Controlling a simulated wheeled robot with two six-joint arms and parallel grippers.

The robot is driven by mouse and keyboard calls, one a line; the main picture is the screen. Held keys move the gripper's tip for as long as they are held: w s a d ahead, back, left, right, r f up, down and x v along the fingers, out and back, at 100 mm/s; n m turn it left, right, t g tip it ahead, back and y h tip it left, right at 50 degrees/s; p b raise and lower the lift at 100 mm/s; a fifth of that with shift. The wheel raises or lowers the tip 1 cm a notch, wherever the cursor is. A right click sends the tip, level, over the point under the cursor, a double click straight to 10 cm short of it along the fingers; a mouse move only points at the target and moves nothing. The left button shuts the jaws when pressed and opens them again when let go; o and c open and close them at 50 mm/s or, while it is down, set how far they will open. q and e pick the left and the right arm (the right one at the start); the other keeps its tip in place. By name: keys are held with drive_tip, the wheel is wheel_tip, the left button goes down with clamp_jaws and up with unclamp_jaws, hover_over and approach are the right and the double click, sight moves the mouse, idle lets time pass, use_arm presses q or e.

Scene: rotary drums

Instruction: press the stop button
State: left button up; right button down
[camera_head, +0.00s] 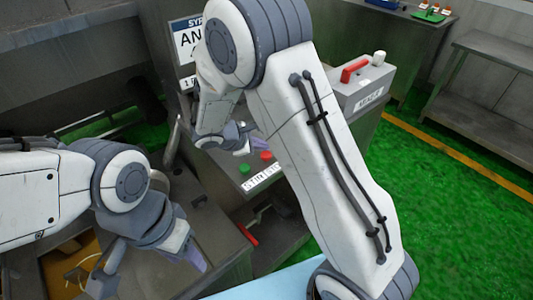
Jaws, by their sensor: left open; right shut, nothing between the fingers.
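The red button (266,155) sits on a grey control panel, to the right of a green button (244,168). White labels (262,180) lie below them; the right one starts with "STO" and is partly covered by my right arm. My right gripper (243,142) is shut and empty, just behind and to the left of the red button in the picture. It appears apart from the button, but its exact height is hard to tell. My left gripper (151,270) is open and empty at the lower left, over a grey metal cabinet.
A grey box with a red handle (355,70) and a white knob (379,58) stands right of my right arm. A sign (188,42) stands behind the panel. A metal bench (490,90) is at the far right. Green floor (440,200) is clear at right.

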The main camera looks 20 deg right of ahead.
sight(263, 155)
idle(0.8)
drive_tip(key=shift+f+b, duration=0.4)
drive_tip(key=shift+b, duration=0.1)
drive_tip(key=shift+f+b, duration=0.6)
idle(0.7)
drive_tip(key=shift+r, duration=0.1)
drive_tip(key=shift+r+p, duration=0.7)
drive_tip(key=shift+r, duration=0.2)
drive_tip(key=shift+r, duration=0.15)
wheel_tip(263, 155, up, 5)
drive_tip(key=p, duration=0.4)
